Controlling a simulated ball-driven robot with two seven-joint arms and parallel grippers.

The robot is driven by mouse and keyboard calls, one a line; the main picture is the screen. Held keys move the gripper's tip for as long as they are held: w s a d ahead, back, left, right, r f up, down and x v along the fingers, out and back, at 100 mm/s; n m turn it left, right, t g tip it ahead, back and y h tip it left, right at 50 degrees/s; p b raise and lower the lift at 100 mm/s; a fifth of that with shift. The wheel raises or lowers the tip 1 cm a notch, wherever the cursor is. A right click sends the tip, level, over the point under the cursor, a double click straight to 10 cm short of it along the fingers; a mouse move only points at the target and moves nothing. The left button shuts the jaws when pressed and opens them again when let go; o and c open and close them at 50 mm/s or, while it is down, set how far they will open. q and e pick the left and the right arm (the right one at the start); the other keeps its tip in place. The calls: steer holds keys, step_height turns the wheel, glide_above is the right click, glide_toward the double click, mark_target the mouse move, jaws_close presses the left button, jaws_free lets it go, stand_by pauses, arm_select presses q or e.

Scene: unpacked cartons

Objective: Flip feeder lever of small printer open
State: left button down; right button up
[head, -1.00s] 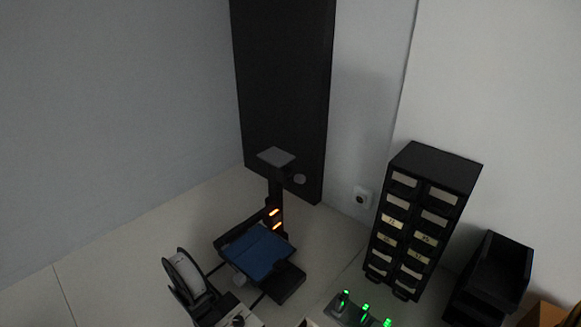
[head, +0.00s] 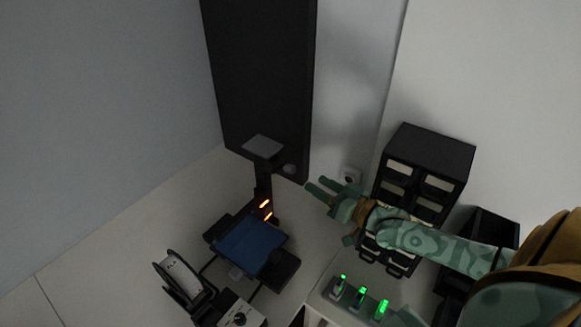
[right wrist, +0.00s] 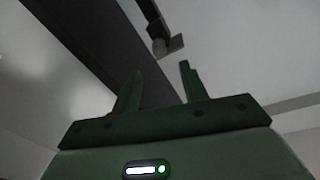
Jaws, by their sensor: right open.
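The small printer (head: 263,188) stands on the floor left of centre in the head view. It has a dark upright column with orange lights, a grey top plate (head: 262,146) and a blue bed (head: 250,245). A small grey round part (head: 290,169) sits beside the top plate. I cannot make out the feeder lever. My right gripper (head: 320,185) is open and empty, to the right of the printer's column and apart from it. The right wrist view shows its two fingers (right wrist: 160,72) spread, with a dark piece (right wrist: 160,35) beyond them.
A white spool (head: 180,277) in a black holder stands at the lower left. A black drawer cabinet (head: 432,150) is behind my right arm. Green-lit switches (head: 360,296) sit on a light surface at the bottom. A tall dark panel (head: 260,75) stands behind the printer.

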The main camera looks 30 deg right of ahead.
mark_target(295, 170)
steer(key=x, duration=0.9)
steer(key=shift+w, duration=0.1)
steer(key=shift+w+a+f, duration=0.15)
steer(key=shift+w+a, duration=0.1)
steer(key=shift+w, duration=0.45)
arm_select(q)
steer(key=shift+w+d, duration=0.1)
steer(key=shift+w, duration=0.85)
arm_select(e)
steer(key=shift+s, duration=0.1)
arm_select(q)
steer(key=shift+s, duration=0.2)
arm_select(e)
jaws_close()
